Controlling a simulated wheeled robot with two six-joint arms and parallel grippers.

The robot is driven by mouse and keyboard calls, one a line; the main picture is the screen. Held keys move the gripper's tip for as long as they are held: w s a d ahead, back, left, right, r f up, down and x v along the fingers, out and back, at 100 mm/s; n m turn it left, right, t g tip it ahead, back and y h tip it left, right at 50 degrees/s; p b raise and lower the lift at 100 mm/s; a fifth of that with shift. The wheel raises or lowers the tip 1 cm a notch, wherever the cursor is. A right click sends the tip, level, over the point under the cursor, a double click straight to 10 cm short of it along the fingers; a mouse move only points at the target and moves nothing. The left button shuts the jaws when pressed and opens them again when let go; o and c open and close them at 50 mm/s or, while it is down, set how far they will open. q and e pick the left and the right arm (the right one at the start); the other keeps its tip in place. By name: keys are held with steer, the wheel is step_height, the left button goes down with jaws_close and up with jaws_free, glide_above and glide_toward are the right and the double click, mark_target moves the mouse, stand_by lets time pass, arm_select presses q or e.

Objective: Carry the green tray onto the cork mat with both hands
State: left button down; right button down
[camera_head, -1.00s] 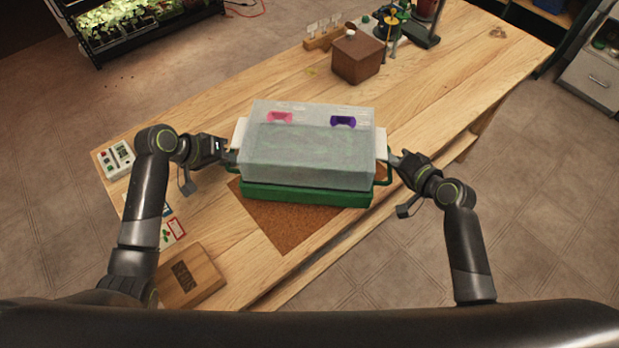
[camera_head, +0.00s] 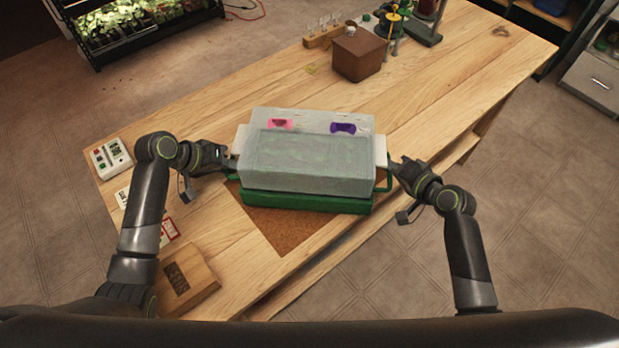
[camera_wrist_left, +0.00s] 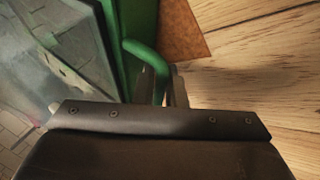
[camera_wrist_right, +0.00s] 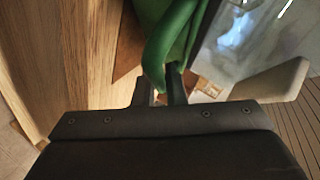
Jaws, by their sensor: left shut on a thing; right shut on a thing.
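The green tray (camera_head: 305,201) carries a clear box-shaped cover, through which a pink and a purple thing show. It is over the back part of the brown cork mat (camera_head: 285,232), whose front corner shows bare. I cannot tell whether the tray touches the mat. My left gripper (camera_head: 231,165) is shut on the tray's left handle, a green bar in the left wrist view (camera_wrist_left: 145,55). My right gripper (camera_head: 392,172) is shut on the right handle, which shows in the right wrist view (camera_wrist_right: 165,50). The cover hides the tray's inside.
A wooden block (camera_head: 188,281) lies at the front left, with cards and a white device (camera_head: 111,158) behind it. A brown box (camera_head: 358,54), a small rack (camera_head: 324,36) and a stand are at the back. The table between box and tray is clear.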

arm_select(q)
steer(key=c, duration=1.9)
jaws_free()
steer(key=shift+f, duration=0.15)
arm_select(e)
steer(key=c, duration=1.9)
jaws_free()
steer(key=shift+f, duration=0.15)
arm_select(q)
steer(key=o, duration=0.4)
steer(key=shift+s, duration=0.1)
arm_select(e)
steer(key=o, duration=0.4)
steer(key=shift+s, duration=0.1)
arm_select(q)
steer(key=v, duration=1.2)
arm_select(e)
steer(key=v, duration=1.2)
steer(key=shift+s, duration=0.1)
